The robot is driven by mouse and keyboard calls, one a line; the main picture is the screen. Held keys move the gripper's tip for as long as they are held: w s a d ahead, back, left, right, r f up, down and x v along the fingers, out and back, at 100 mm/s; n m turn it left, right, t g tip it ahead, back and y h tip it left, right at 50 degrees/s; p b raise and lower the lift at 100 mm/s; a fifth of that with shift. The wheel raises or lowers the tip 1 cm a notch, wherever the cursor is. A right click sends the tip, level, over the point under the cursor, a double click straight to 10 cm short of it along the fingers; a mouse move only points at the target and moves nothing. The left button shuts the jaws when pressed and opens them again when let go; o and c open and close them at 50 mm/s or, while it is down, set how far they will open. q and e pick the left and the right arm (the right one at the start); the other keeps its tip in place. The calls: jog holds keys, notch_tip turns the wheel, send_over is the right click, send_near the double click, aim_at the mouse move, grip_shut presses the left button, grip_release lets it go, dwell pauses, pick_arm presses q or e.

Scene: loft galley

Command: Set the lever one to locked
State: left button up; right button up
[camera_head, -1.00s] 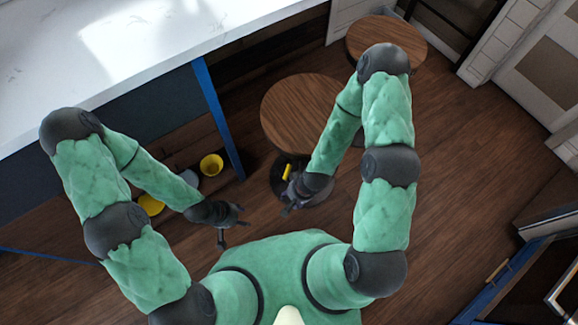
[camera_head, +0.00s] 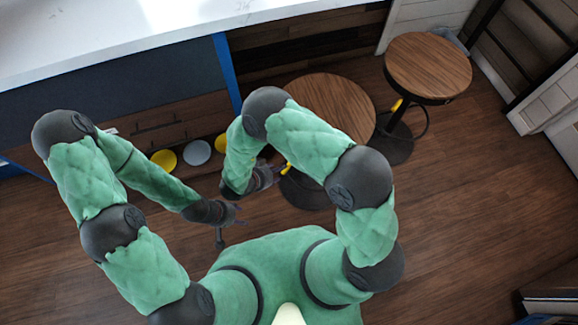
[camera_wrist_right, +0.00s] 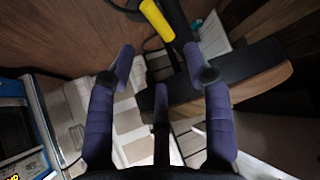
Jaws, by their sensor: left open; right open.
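A yellow lever handle (camera_head: 285,169) shows under the near round stool, close to my right gripper. A yellow handle (camera_wrist_right: 157,20) on a dark post is at the top of the right wrist view, beyond the fingertips. Another yellow handle (camera_head: 397,104) shows under the far stool. No label tells which is lever one, and I cannot read whether any is locked. My right gripper (camera_head: 270,177) is open and empty beside the near handle; its spread purple fingers (camera_wrist_right: 158,62) show in the right wrist view. My left gripper (camera_head: 232,213) is open and empty, left of the right one.
The near stool (camera_head: 330,100) and far stool (camera_head: 430,65) have wooden seats. A white counter (camera_head: 150,30) runs along the upper left, with a blue post (camera_head: 227,70) below. Several yellow and grey round items (camera_head: 197,152) lie beneath it. Wooden floor (camera_head: 470,220) is clear at right.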

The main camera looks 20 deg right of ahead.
aim_at(289, 166)
jog(key=b+x, duration=0.4)
jog(key=x, duration=0.5)
jog(key=shift+d+f+b, duration=0.1)
jog(key=shift+f+b, duration=0.15)
jog(key=shift+b, duration=0.1)
jog(key=shift+w+d+f, duration=0.3)
jog(key=shift+d+f, duration=0.05)
jog(key=shift+d, duration=0.1)
grip_shut()
